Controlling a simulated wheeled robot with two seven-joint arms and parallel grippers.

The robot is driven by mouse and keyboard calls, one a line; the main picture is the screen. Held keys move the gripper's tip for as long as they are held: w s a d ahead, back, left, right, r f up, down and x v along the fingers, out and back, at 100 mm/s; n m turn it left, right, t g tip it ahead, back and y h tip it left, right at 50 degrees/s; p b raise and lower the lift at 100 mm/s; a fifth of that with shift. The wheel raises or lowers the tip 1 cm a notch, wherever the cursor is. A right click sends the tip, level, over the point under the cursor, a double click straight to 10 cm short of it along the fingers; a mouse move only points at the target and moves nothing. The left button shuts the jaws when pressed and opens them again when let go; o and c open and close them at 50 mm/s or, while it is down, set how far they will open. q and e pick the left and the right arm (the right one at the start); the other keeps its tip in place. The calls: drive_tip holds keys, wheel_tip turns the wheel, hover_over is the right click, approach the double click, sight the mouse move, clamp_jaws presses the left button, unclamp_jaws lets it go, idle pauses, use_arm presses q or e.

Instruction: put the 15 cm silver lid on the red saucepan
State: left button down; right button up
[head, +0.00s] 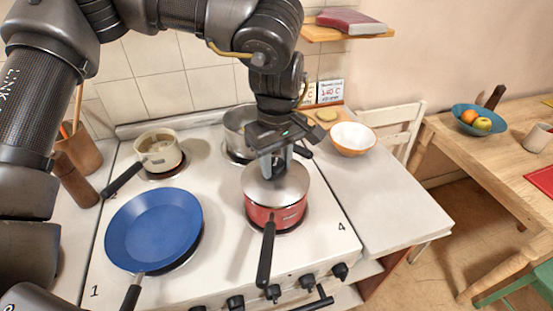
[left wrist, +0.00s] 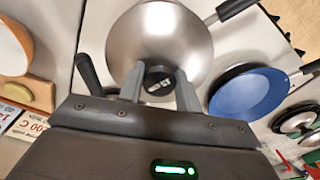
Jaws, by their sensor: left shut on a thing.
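The silver lid (head: 288,188) is over the mouth of the red saucepan (head: 262,214), which stands on the front right burner of the stove. The lid looks level and about in line with the pan's rim; I cannot tell whether it fully rests on it. My left gripper (head: 277,172) is above the lid, shut on its knob. In the left wrist view the lid (left wrist: 150,40) shows with its dark knob (left wrist: 159,80) between the fingers. The saucepan's black handle (head: 267,255) points toward the front. My right gripper is not in view.
A blue frying pan (head: 152,228) sits front left, a cream saucepan (head: 158,152) back left and a grey pot (head: 234,122) back right, partly hidden by my arm. A white and orange bowl (head: 352,139) stands on the right counter, whose front (head: 385,215) is clear.

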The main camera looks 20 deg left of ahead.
use_arm(q)
drive_tip(key=shift+f, duration=0.5)
idle(1.2)
drive_tip(key=c, duration=0.9)
unclamp_jaws()
drive_tip(key=shift+o, duration=0.4)
drive_tip(key=o, duration=0.5)
drive_tip(key=shift+r+p, duration=0.1)
drive_tip(key=shift+p, duration=0.2)
drive_tip(key=shift+r+p, duration=3.2)
drive_tip(key=shift+r, duration=0.25)
